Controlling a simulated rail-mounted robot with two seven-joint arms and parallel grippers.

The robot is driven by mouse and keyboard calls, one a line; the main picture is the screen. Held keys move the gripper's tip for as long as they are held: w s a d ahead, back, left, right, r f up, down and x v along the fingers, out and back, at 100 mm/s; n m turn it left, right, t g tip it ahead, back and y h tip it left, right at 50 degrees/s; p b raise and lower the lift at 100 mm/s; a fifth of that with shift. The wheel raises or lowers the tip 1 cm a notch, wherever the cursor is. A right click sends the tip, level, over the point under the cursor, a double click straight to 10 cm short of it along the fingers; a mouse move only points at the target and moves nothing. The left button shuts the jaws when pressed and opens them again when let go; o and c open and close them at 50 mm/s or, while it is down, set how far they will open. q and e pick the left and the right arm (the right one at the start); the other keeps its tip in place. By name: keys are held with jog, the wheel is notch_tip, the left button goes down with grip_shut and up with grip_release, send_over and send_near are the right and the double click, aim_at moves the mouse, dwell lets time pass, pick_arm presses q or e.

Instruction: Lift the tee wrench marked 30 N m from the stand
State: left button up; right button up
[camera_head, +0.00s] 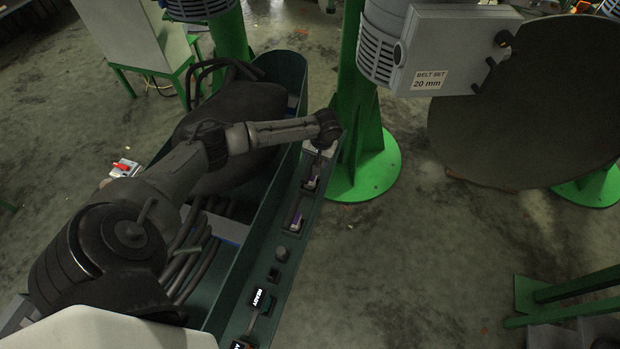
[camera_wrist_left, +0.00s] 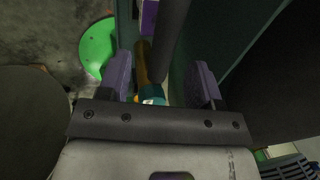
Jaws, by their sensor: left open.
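My left gripper (camera_head: 321,145) is over the far end of the green trough's side ledge, its fingers mostly hidden under the wrist in the head view. In the left wrist view the left gripper (camera_wrist_left: 163,78) is open. A dark bar (camera_wrist_left: 170,40) and a brown handle-like part with a teal end (camera_wrist_left: 152,92) show between its purple finger pads, with no clear grip on either. I cannot tell which is the tee wrench, and no 30 N m marking is readable. My right gripper is not in view.
The trough (camera_head: 233,284) holds hoses. A green column (camera_head: 365,145) stands close beside the gripper; a large dark disc (camera_head: 530,110) is farther right.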

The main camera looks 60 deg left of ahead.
aim_at(311, 164)
pick_arm(q)
jog(key=shift+s+a+f+b, duration=0.1)
jog(key=shift+s+a+f, duration=0.1)
jog(key=shift+f, duration=0.7)
jog(key=shift+s+a+f+b, duration=0.1)
jog(key=shift+s+a+f, duration=0.1)
jog(key=shift+f, duration=0.75)
jog(key=shift+s+a+f+b, duration=0.1)
jog(key=shift+s+f, duration=0.1)
jog(key=shift+f, duration=0.7)
jog(key=shift+r, duration=0.1)
grip_shut()
